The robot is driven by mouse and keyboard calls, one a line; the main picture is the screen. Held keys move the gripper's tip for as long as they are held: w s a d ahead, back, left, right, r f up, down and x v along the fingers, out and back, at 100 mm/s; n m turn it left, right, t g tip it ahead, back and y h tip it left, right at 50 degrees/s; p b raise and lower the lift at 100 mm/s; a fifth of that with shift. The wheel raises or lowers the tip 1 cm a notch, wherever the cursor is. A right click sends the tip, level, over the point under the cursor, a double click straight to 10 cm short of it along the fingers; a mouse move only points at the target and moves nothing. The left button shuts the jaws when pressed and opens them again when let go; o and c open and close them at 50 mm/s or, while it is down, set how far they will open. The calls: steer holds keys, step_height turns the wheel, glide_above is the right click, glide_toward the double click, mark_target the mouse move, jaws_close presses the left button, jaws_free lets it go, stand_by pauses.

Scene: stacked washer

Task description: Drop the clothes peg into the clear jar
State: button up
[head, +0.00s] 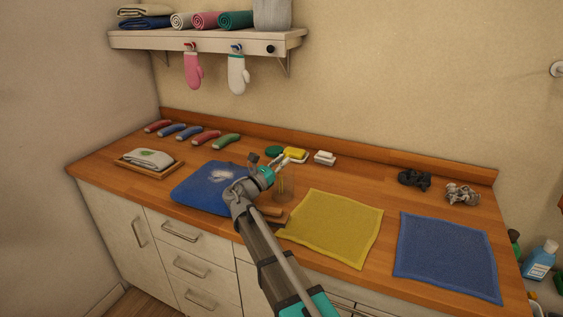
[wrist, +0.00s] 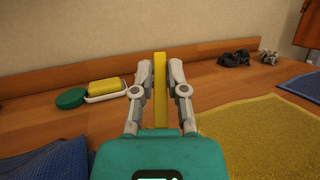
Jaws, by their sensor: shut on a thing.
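My gripper (wrist: 161,80) is shut on a long yellow piece, the clothes peg (wrist: 161,95), which stands upright between the two fingers in the wrist view. In the head view my gripper (head: 275,163) is above the counter, near the middle. The clear jar (head: 285,186) stands just below and to the right of it, partly hidden by my arm. The jar cannot be made out in the wrist view, so I cannot tell whether the peg is over its mouth.
A blue mat (head: 195,190) lies left of the jar and a yellow cloth (head: 335,225) right of it. Behind are a green round thing (head: 274,151) and a dish with a yellow sponge (head: 296,154). Dark crumpled cloths (head: 414,180) and a blue cloth (head: 447,255) lie farther right.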

steer(key=o, duration=0.8)
steer(key=shift+r, duration=0.2)
